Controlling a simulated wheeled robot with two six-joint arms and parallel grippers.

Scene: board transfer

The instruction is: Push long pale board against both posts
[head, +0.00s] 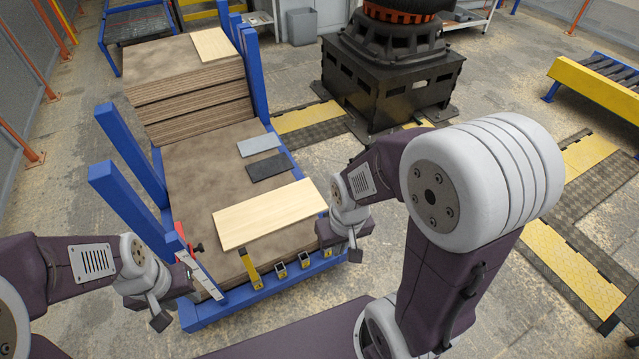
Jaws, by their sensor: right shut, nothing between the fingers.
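The long pale board (268,214) lies flat on the brown stack top, slightly slanted, near its front edge. Two blue posts stand along the left side, a nearer one (125,198) and a farther one (132,155); brown surface shows between them and the board's left end. My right gripper (345,246) is shut and empty at the board's right end; I cannot tell if it touches. My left gripper (168,312) is at the front left corner of the rack, apart from the board; its finger opening is unclear.
A light grey plate (258,145) and a dark plate (269,166) lie behind the board. A higher brown stack (185,85) carries a small pale board (213,45).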

